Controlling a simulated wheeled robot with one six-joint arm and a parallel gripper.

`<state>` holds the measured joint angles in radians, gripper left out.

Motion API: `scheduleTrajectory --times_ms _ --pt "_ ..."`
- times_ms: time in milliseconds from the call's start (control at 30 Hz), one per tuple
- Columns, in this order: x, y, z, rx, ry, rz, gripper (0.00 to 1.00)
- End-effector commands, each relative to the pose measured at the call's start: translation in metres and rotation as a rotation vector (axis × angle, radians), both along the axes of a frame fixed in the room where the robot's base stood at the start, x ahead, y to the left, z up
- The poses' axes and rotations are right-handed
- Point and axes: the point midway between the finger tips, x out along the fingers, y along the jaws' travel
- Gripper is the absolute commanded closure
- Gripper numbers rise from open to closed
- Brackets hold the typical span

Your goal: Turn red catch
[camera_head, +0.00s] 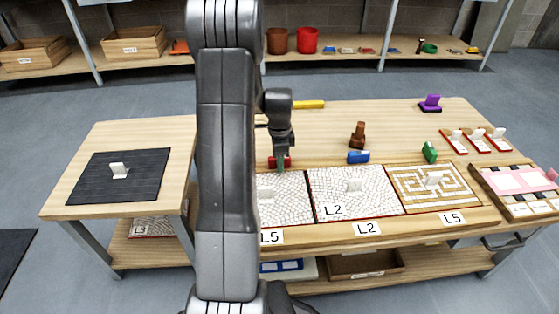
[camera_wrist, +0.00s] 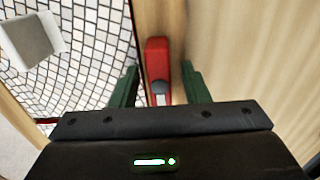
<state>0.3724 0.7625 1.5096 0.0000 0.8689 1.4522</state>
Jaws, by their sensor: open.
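The red catch (camera_head: 287,162) is at the back edge of the left white mosaic panel on the table. In the wrist view the red catch (camera_wrist: 158,68) is a long rounded red bar with a grey round pivot near its lower end. My gripper (camera_head: 279,157) points down at the catch. In the wrist view my gripper's two green fingers (camera_wrist: 158,82) are open, one on each side of the catch. A gap shows between each finger and the catch. The lower end of the catch is partly hidden by my gripper body.
Left mosaic panel (camera_head: 285,205) has a white handle (camera_wrist: 31,40) near my gripper. Another mosaic panel (camera_head: 330,180) and a maze panel (camera_head: 405,188) lie to the right. Blue catch (camera_head: 358,157), green catch (camera_head: 430,152) and brown piece (camera_head: 358,135) stand behind them. Wood behind the catch is bare.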

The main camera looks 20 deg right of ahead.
Motion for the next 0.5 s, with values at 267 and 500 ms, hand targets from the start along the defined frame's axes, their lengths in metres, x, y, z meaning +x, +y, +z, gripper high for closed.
scheduleTrajectory --times_ms 267,500 --pt "-0.0001 0.0000 -0.0001 0.000 0.000 0.000 0.68" --pt "-0.0001 0.0000 0.0000 0.000 0.000 0.000 1.00"
